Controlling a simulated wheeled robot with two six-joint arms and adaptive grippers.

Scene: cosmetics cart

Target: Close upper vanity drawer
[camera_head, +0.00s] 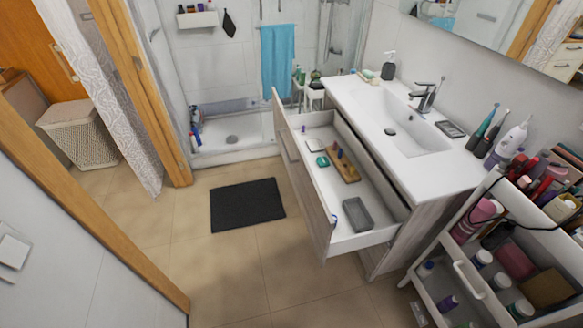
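The upper vanity drawer (365,236) is pulled well out from the vanity, under the white sink top (444,170). Its wood-look front panel (305,190) faces left into the room. Inside lie a grey tray (357,213), a wooden board with small bottles (345,168), a green item (322,161) and a pale item (315,145). The lower part of the vanity is mostly hidden beneath the drawer. Neither of my grippers shows in the head view.
A cosmetics cart (466,272) full of bottles stands close to the vanity at the lower right. A dark mat (247,205) lies on the open tiled floor left of the drawer. A wooden door frame and wall edge (95,215) bound the left side.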

